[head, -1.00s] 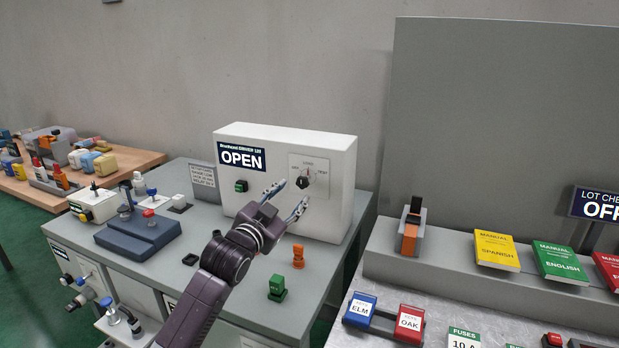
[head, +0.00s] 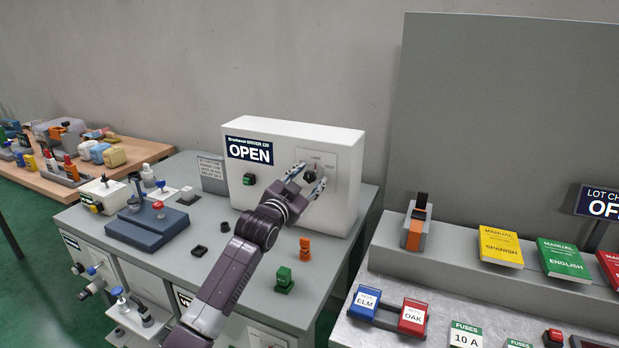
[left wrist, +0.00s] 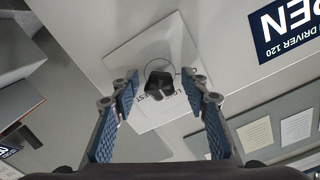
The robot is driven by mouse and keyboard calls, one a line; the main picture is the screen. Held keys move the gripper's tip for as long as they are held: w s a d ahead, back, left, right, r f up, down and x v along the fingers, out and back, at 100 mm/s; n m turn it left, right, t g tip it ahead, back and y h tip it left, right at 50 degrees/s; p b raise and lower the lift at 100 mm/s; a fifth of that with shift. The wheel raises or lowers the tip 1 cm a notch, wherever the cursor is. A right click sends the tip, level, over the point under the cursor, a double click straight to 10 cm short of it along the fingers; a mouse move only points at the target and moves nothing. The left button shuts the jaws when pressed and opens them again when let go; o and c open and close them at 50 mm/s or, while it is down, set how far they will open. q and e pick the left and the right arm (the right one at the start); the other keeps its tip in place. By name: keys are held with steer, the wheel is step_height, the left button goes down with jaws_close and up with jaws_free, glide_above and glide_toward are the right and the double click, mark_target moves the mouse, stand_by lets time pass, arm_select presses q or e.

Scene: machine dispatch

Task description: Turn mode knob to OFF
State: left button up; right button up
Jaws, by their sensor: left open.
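The mode knob (head: 309,175) is a black knob on a light square plate on the front of the white driver box (head: 335,205). In the left wrist view the knob (left wrist: 160,86) sits ahead of and between the fingertips, on its plate (left wrist: 130,60). The lettering around it is partly hidden; "LOAD" and "TEST" can be partly read. My left gripper (head: 308,180) is open, its two fingers on either side of the knob; it also shows in the left wrist view (left wrist: 165,88). I cannot tell whether the fingers touch the knob. My right gripper is not in view.
An OPEN sign (head: 249,151) and a green button (head: 249,179) are on the box left of the knob. A blue fixture (head: 147,226) is at the left.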

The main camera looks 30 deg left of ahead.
arm_select(q)
jaws_close()
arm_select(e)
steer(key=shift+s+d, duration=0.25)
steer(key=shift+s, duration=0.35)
arm_select(q)
steer(key=shift+r+n+p, duration=0.1)
steer(key=shift+n+p, duration=0.75)
steer(key=shift+n, duration=0.35)
steer(key=n+p, duration=0.2)
steer(key=n, duration=0.1)
steer(key=shift+n, duration=0.3)
steer(key=n+p, duration=0.1)
steer(key=n, duration=0.2)
steer(key=shift+n+p, duration=0.7)
steer(key=shift+n, duration=0.8)
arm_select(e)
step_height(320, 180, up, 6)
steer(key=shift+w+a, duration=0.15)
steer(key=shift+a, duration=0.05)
